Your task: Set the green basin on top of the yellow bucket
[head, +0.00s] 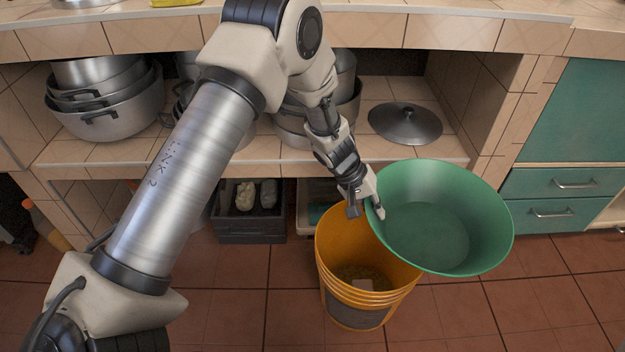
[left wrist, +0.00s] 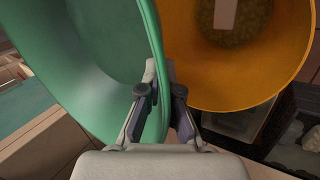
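The green basin (head: 425,225) is held in the air, tilted, above and to the right of the yellow bucket in the head view. It also fills the left of the left wrist view (left wrist: 95,60). My left gripper (head: 366,200) is shut on the basin's left rim; the left wrist view shows the fingers (left wrist: 162,95) on either side of the rim wall. The yellow bucket (head: 340,240) stands upright on the floor, its mouth partly covered by the basin. It also shows in the left wrist view (left wrist: 190,85). My right gripper is not in view.
Behind is a tiled counter with a shelf (head: 385,145) holding several metal pots (head: 115,105) and a dark lid (head: 405,122). A dark crate (head: 250,228) stands on the floor left of the bucket. Green drawers (head: 560,183) are at the right. The floor right of the bucket is clear.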

